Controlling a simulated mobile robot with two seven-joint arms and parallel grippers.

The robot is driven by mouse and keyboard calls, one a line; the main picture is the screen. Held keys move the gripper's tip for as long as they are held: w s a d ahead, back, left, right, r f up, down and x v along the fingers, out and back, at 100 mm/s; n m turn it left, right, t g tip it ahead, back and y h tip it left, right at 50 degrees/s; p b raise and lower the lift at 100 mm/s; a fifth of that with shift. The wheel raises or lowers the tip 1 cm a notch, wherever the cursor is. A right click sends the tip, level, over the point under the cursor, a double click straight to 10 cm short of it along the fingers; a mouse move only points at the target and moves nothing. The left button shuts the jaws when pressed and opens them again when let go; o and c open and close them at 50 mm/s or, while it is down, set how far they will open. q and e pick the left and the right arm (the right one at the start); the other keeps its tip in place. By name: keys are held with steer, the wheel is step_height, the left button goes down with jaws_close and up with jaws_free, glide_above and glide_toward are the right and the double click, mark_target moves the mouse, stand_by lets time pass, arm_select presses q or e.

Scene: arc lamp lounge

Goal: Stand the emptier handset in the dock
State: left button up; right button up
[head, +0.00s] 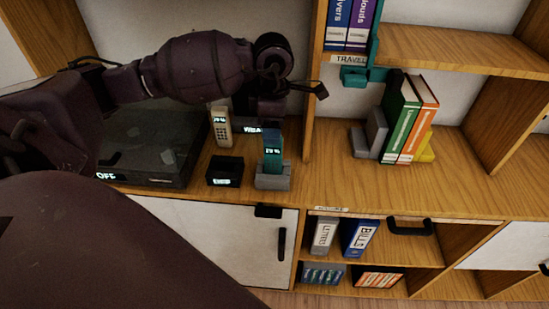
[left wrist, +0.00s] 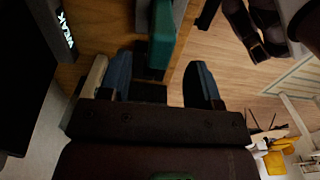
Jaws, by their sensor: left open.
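A teal handset (head: 273,158) stands upright in a grey block-shaped dock (head: 272,182) on the wooden unit. A beige handset (head: 222,128) stands behind it to the left. Both have small lit displays, too small for me to read surely. My left gripper (head: 269,129) points down at the top of the teal handset. In the left wrist view its blue-grey fingers (left wrist: 162,82) are apart, with the teal handset (left wrist: 163,38) in the gap between them and the beige handset (left wrist: 95,76) just outside the left finger. My right gripper is not in view.
A small black display box (head: 224,172) sits left of the dock. A lit sign reading WEAK (head: 253,129) is behind. A black device reading OFF (head: 150,160) lies left. Upright books (head: 405,120) stand right, beyond a vertical panel; the top between panel and dock is clear.

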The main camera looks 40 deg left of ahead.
mark_target(273, 158)
arm_select(q)
steer(key=shift+f, duration=2.8)
steer(key=c, duration=1)
steer(key=shift+c, duration=0.3)
steer(key=shift+r, duration=0.15)
